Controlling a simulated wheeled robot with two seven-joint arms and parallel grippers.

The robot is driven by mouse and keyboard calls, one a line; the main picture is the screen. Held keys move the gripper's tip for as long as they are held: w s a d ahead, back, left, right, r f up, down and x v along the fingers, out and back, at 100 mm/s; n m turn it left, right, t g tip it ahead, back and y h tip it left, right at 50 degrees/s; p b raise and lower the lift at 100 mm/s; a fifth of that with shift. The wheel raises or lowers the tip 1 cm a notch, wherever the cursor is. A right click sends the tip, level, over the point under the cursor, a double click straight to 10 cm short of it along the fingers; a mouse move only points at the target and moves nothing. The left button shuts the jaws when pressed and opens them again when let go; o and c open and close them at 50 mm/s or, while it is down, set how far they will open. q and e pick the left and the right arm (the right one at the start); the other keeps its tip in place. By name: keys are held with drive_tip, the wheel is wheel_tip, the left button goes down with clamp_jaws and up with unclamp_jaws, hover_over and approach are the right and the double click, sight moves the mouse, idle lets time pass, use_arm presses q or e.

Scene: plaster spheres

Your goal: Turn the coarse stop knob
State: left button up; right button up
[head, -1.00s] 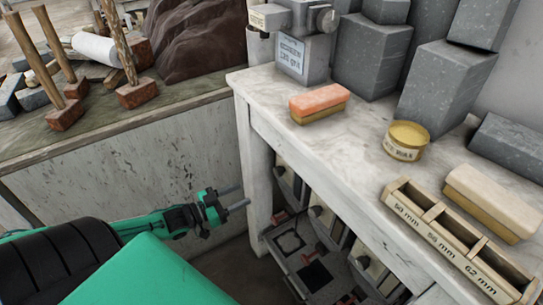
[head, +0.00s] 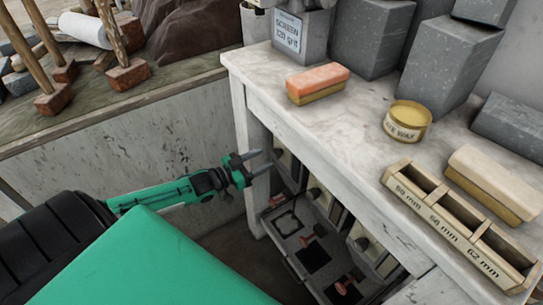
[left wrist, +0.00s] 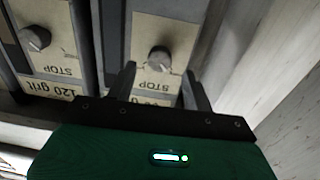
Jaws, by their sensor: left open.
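In the left wrist view, a round grey knob (left wrist: 158,57) sits on a cream panel (left wrist: 200,30) marked STOP, seen upside down. The grit label below is mostly hidden by my gripper, so I cannot read whether this is the coarse one. A second knob (left wrist: 36,39) sits to the left on a panel (left wrist: 52,82) labelled 120 grit. My left gripper (head: 264,160) is open and empty, under the bench edge in the head view. In the wrist view its fingers (left wrist: 160,82) point toward the first knob, one each side of it; contact is not visible. My right gripper is not in view.
The stone bench top (head: 345,125) overhangs the panels. It holds an orange-topped block (head: 317,80), a wax tin (head: 408,118) and a slotted wooden rack (head: 450,230). Below are red-handled parts (head: 311,238). A low wall (head: 130,155) stands left.

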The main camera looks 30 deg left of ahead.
sight(273, 155)
use_arm(q)
drive_tip(key=x, duration=0.3)
drive_tip(key=shift+w+d, duration=0.15)
drive_tip(key=shift+w, duration=0.2)
drive_tip(key=shift+w+d, duration=0.2)
drive_tip(key=shift+w, duration=0.15)
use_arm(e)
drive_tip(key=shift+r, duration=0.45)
use_arm(q)
drive_tip(key=c, duration=1)
drive_tip(key=shift+o, duration=0.2)
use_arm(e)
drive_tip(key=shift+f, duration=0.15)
